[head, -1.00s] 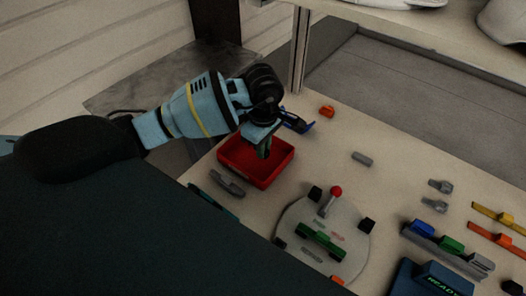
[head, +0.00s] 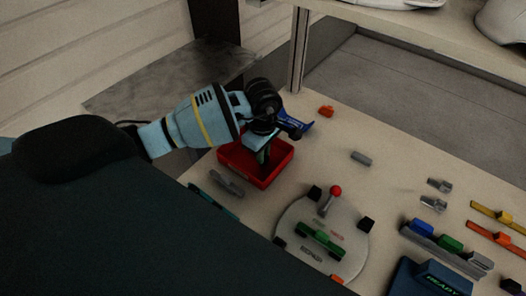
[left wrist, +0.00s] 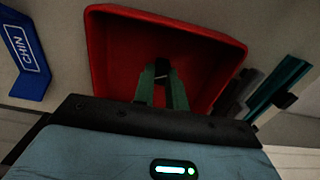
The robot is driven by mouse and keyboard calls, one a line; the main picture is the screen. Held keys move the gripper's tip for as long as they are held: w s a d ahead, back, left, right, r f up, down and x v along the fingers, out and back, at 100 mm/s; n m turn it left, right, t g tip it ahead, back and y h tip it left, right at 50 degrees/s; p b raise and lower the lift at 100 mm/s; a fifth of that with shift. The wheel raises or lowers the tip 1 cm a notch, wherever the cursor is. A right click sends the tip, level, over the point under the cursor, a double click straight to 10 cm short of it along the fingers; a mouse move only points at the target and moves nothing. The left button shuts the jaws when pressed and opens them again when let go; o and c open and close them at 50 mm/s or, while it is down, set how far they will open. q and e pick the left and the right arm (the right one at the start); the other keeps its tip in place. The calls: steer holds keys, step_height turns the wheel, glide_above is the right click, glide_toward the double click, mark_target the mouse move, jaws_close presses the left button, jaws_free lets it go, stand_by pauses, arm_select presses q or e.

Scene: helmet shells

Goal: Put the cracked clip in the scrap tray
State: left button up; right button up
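The scrap tray is a red open box (head: 283,166) near the left table edge in the head view. It fills the upper middle of the left wrist view (left wrist: 107,50). My left gripper (head: 264,157) points down into it. In the left wrist view its two green fingers (left wrist: 162,73) are close together at the tips, inside the tray outline. A small dark patch with a pale line shows between the tips; I cannot tell whether it is the clip. I cannot make out a crack on any clip. My right gripper is not in view.
A blue CHIN piece (left wrist: 24,55) lies beside the tray. A grey part (head: 227,183) lies on its near side. A round fixture (head: 345,242) with a red-knobbed lever (head: 335,191) holds a green clip (head: 320,239). An orange part (head: 326,111) and a grey part (head: 361,158) lie behind.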

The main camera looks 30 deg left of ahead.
arm_select(q)
steer(key=o, duration=0.4)
step_height(320, 180, up, 12)
steer(key=shift+r, duration=0.15)
stand_by(0.4)
